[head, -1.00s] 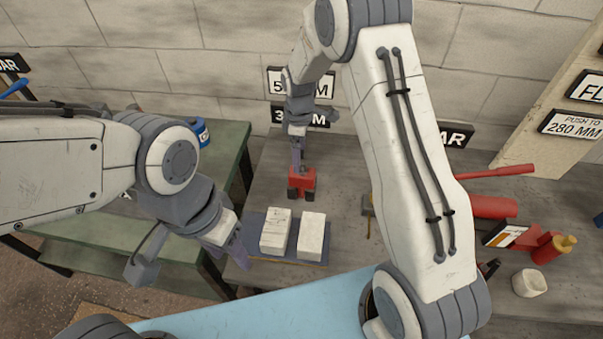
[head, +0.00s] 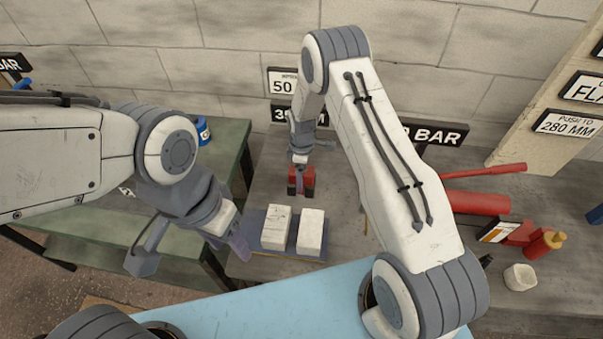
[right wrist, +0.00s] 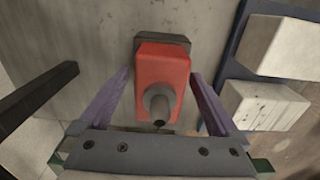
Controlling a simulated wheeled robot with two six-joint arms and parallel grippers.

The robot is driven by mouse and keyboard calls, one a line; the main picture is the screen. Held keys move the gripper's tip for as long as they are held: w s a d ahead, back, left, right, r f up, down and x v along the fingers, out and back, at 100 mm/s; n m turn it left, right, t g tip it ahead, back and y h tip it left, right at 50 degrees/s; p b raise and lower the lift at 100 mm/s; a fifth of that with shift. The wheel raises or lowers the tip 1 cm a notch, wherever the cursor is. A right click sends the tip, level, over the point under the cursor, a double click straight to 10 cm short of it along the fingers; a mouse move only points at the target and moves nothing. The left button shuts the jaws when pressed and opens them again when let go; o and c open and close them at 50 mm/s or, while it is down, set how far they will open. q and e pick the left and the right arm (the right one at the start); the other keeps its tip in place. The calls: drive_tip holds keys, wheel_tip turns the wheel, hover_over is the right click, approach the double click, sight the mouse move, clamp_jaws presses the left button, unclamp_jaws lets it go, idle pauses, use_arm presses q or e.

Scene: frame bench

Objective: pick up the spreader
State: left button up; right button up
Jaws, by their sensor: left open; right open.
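The spreader (head: 308,179) is a red block with dark parts at its base, standing on the grey bench behind two pale blocks. In the right wrist view the spreader (right wrist: 162,68) shows a grey round stub facing the camera and a dark grey end beyond. My right gripper (head: 299,181) is above it, pointing down. In the right wrist view its two purple fingers (right wrist: 160,76) are open, one on each side of the red body, with a narrow gap visible on each side. My left gripper (head: 238,244) is open and empty, left of the pale blocks.
Two pale blocks (head: 276,229) (head: 311,233) sit on a dark blue mat (head: 255,222) close by. A green table (head: 95,222) is at the left.

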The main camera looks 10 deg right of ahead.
clamp_jaws()
drive_tip(key=shift+w, duration=0.1)
drive_tip(key=shift+r, duration=0.1)
